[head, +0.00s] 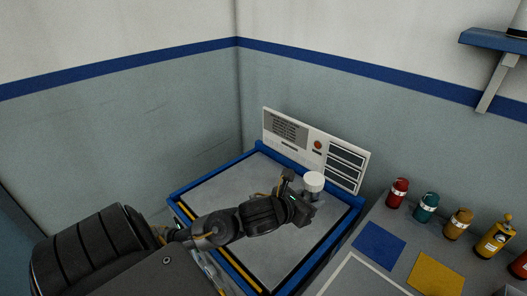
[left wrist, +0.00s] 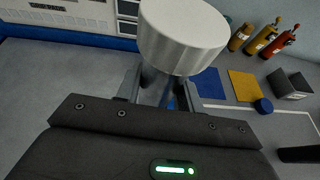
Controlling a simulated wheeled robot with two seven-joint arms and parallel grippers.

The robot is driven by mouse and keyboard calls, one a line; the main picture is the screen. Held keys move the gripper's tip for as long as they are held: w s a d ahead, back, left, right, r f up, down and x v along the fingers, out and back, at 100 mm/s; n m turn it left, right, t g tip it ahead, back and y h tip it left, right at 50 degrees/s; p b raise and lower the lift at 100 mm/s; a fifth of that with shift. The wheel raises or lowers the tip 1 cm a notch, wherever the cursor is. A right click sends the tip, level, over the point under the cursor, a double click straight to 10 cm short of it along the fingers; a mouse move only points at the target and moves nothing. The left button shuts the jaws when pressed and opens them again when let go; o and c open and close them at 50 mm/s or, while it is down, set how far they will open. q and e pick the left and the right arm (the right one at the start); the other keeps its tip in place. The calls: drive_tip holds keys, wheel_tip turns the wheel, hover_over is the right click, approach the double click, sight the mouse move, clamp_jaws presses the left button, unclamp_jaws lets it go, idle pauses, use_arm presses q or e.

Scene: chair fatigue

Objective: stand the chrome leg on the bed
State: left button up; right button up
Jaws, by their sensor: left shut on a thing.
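The chrome leg (head: 314,182) shows in the head view as a pale round cap above my left gripper (head: 302,202). In the left wrist view its wide, pale cylindrical end (left wrist: 182,38) fills the top middle, with a narrower part below it between the fingers. My left gripper is shut on the leg and holds it over the right part of the grey bed (head: 218,192), which has a blue frame. The leg looks roughly upright. Its lower end is hidden, so I cannot tell whether it touches the bed. My right gripper is not in view.
A white panel (head: 290,137) with a red button stands behind the bed. To the right, a grey table holds red (head: 397,193), teal (head: 426,207) and ochre (head: 459,223) containers, a blue mat (head: 379,245) and a yellow mat (head: 437,273). A blue wall shelf (head: 490,40) is at upper right.

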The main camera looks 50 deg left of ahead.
use_arm(q)
drive_tip(key=s+d+r+m+g+h+p, duration=0.1)
drive_tip(key=s+d+m+h, duration=0.2)
drive_tip(key=s+d+h, duration=0.15)
drive_tip(key=shift+y, duration=0.25)
drive_tip(key=w+a+f+b, duration=0.2)
drive_tip(key=a+f, duration=0.1)
drive_tip(key=w+a+f+b, duration=0.2)
drive_tip(key=a+f, duration=0.1)
drive_tip(key=a, duration=0.1)
drive_tip(key=w+a+f+b, duration=0.2)
drive_tip(key=a+f+b, duration=0.1)
drive_tip(key=a, duration=0.1)
drive_tip(key=shift+w+f, duration=0.2)
drive_tip(key=shift+f, duration=0.05)
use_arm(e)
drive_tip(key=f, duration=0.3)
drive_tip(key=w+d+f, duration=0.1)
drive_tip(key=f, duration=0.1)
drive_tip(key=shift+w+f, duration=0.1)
